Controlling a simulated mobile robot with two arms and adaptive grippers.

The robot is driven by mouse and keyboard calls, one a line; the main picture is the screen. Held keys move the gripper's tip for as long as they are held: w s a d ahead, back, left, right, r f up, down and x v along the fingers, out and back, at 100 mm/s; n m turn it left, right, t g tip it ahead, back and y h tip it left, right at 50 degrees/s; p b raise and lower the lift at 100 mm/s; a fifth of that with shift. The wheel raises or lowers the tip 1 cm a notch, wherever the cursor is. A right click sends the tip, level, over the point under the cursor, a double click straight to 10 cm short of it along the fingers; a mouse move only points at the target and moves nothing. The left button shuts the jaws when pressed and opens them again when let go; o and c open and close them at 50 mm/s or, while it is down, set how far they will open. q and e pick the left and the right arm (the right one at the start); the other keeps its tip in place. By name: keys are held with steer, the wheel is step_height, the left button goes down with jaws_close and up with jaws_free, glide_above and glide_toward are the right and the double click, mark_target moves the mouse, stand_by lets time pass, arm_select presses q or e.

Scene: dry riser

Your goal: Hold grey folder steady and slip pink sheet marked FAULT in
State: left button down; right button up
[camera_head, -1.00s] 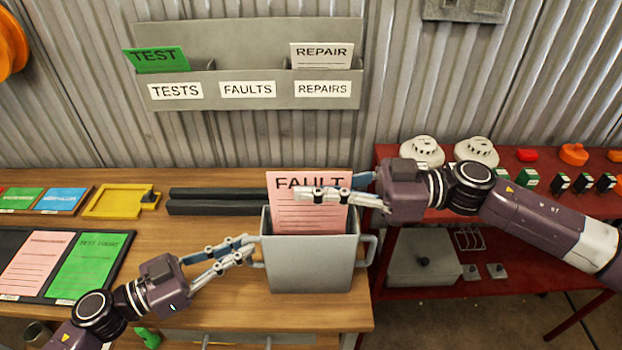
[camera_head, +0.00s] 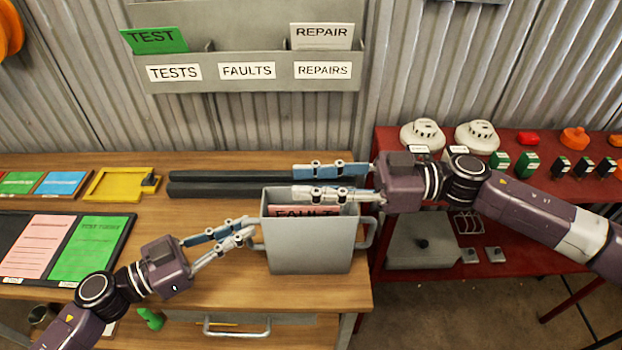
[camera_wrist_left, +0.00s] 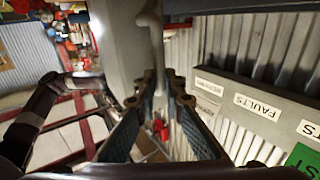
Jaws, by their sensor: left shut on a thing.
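The grey folder (camera_head: 309,247), a deep open-topped holder with side handles, stands at the front of the wooden bench. My left gripper (camera_head: 252,228) is shut on its left handle; the handle (camera_wrist_left: 150,45) shows between the fingers in the left wrist view. The pink sheet marked FAULT (camera_head: 303,211) is inside the folder, with only its top strip and part of the lettering showing above the front wall. My right gripper (camera_head: 300,182) is open just above the folder's mouth, its fingers apart and empty.
A grey wall rack (camera_head: 250,50) labelled TESTS, FAULTS and REPAIRS holds a green TEST card and a white REPAIR card. Black bars (camera_head: 220,190) lie behind the folder. A yellow tray (camera_head: 118,185) and a dark board (camera_head: 35,245) with sheets are left. A red table (camera_head: 560,165) stands right.

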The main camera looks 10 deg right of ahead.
steer(key=s+d, duration=0.1)
steer(key=d, duration=1.1)
steer(key=shift+s, duration=0.3)
arm_select(q)
steer(key=c, duration=1.9)
jaws_free()
steer(key=shift+c, duration=0.2)
steer(key=shift+a, duration=0.1)
